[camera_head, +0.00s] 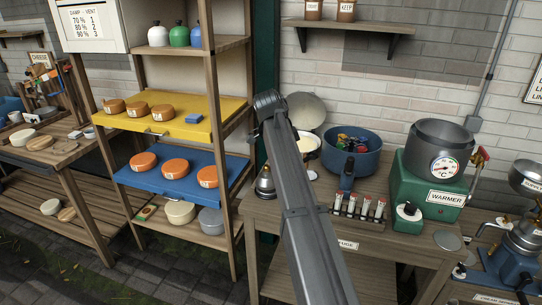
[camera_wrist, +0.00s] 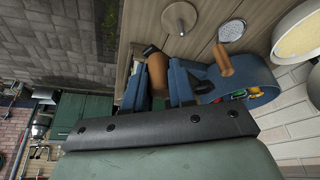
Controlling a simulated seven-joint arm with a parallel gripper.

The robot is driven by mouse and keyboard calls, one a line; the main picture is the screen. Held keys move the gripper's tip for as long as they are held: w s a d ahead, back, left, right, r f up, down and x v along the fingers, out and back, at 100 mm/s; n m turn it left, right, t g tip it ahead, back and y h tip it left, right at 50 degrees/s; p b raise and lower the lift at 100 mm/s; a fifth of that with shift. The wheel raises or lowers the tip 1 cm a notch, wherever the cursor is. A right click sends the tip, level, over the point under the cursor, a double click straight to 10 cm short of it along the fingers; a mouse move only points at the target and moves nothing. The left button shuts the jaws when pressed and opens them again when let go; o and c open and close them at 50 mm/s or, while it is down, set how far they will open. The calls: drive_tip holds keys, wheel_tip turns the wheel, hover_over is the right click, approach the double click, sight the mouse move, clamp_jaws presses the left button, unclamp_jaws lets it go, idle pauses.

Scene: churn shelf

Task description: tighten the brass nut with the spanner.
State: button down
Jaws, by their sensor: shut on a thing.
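My gripper (camera_wrist: 160,85) shows in the wrist view, its two blue-grey fingers closed on a brown-handled thing (camera_wrist: 155,62). Most of that thing is hidden between the fingers, so I cannot tell whether it is the spanner. I cannot make out which of these is the brass nut.
A blue pot (camera_head: 366,152) with colourful items stands behind my arm; it also shows close to my fingers in the wrist view (camera_wrist: 262,76). A green warmer (camera_head: 420,188) carries a grey pot (camera_head: 443,145). A rack of small bottles (camera_head: 357,213) sits in front. Cheese shelves (camera_head: 150,122) stand left.

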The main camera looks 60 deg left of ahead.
drive_tip(key=shift+s+d+f+n+y, duration=0.15)
drive_tip(key=shift+d+n+y, duration=0.35)
drive_tip(key=shift+n, duration=0.5)
drive_tip(key=shift+s+a+n+g+y, duration=0.35)
drive_tip(key=shift+a+n+y, duration=0.25)
drive_tip(key=shift+n, duration=1.5)
drive_tip(key=shift+s+a+n+g+y, duration=0.35)
drive_tip(key=shift+n+y, duration=0.3)
drive_tip(key=shift+n, duration=1.45)
drive_tip(key=shift+s+a+n+g+y, duration=0.25)
drive_tip(key=shift+a+n+y, duration=0.35)
drive_tip(key=shift+n, duration=1.5)
drive_tip(key=shift+s+f, duration=0.1)
drive_tip(key=shift+f, duration=1.35)
drive_tip(key=shift+f, duration=1.8)
drive_tip(key=shift+s, duration=0.15)
